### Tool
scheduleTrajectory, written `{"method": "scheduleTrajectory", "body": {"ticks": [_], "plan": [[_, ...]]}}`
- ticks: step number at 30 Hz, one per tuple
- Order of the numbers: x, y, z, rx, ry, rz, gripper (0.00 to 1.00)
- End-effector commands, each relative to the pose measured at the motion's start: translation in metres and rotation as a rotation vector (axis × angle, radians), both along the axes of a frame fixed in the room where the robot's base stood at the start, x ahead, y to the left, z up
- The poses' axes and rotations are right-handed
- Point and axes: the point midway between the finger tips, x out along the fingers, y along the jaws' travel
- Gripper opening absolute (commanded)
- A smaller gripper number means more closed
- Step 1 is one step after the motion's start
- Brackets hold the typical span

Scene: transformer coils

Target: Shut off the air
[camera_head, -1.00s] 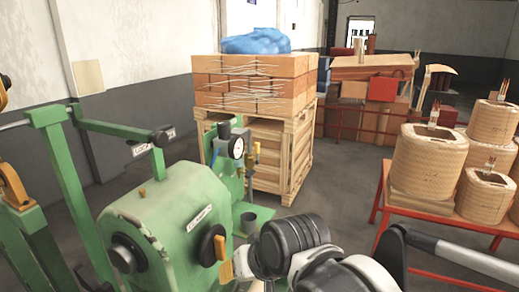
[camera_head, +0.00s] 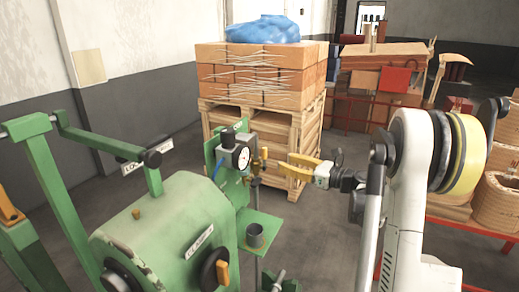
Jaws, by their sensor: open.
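A pressure gauge (camera_head: 241,157) with a white dial sits on a green plate on the green machine. Just right of it are small brass and yellow air fittings (camera_head: 256,163), with what looks like a small valve among them. My gripper (camera_head: 291,166) has yellow fingers pointing left toward these fittings. It is open, and a small gap seems to show between the fingertips and the fittings; depth is hard to judge. I see nothing between the fingers. The valve handle's position is too small to tell.
The green machine (camera_head: 165,235) fills the lower left, with a dark knob and orange lever (camera_head: 219,270) on its front. A dark cup (camera_head: 254,236) stands on a green shelf below the gauge. A wooden crate (camera_head: 310,135) stands behind. Wound coils (camera_head: 500,200) are at the right.

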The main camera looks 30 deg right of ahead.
Motion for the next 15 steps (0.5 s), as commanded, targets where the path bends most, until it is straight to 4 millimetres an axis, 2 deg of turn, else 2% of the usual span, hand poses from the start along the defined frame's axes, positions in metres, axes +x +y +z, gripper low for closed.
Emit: {"method": "scheduleTrajectory", "body": {"ticks": [2,5,8,15], "plan": [[0.0,-0.009,-0.001,0.042,-0.007,-0.009,0.39],[0.005,-0.009,-0.002,0.061,-0.007,-0.009,0.39],[0.018,-0.002,-0.003,0.061,-0.007,-0.007,0.39],[0.061,0.021,-0.003,0.058,-0.008,-0.006,0.39]]}}
